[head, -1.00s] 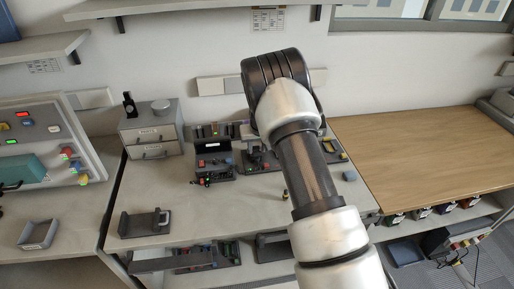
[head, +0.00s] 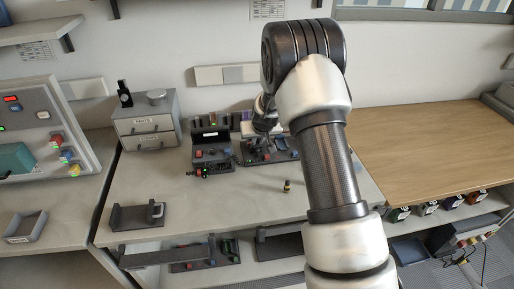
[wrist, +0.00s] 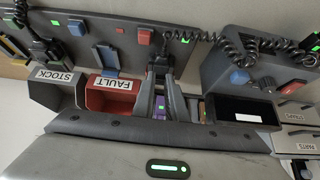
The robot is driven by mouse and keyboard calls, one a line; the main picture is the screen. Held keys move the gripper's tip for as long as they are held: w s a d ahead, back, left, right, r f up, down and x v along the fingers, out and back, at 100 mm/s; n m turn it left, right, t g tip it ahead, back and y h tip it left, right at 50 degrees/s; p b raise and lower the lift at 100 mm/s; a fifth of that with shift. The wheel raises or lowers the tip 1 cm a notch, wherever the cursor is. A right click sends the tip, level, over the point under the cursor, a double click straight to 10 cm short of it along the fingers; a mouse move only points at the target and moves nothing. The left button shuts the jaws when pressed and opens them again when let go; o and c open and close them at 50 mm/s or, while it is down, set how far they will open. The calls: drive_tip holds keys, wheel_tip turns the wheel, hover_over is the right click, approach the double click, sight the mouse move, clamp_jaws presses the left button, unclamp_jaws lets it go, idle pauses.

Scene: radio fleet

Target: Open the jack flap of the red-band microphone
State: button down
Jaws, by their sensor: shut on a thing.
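In the wrist view, my gripper (wrist: 160,78) reaches up the picture with both fingers closed in on a dark, microphone-like thing (wrist: 160,64). The fingers hide most of it. I see no red band or jack flap on it. A purple patch shows between the fingers, and I cannot tell what it belongs to. Another dark handset (wrist: 44,48) with a coiled cord is at the left. In the head view, my gripper (head: 261,140) is low over the right-hand grey unit (head: 283,156) at the back of the bench, small and partly hidden by my arm.
A red FAULT bin (wrist: 110,98) and a grey STOCK bin (wrist: 52,90) lie left of my fingers. A dark tray (wrist: 243,112) and coiled cord (wrist: 207,40) are at the right. A drawer box (head: 148,128) stands at the bench's back left. The middle bench top is largely clear.

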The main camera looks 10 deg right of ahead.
drive_tip(key=f+t+b, duration=0.1)
drive_tip(key=b, duration=0.5)
drive_tip(key=s+f+t+b, duration=0.1)
drive_tip(key=t+b, duration=0.1)
drive_tip(key=b, duration=0.4)
drive_tip(key=shift+s, duration=0.25)
drive_tip(key=t+b, duration=0.1)
drive_tip(key=b, duration=0.1)
drive_tip(key=t+b, duration=0.1)
drive_tip(key=b, duration=0.1)
drive_tip(key=shift+s, duration=0.35)
drive_tip(key=shift+s+t+b, duration=0.25)
drive_tip(key=shift+t+b, duration=0.55)
drive_tip(key=shift+t, duration=0.1)
drive_tip(key=c, duration=1.8)
unclamp_jaws()
drive_tip(key=shift+o, duration=0.2)
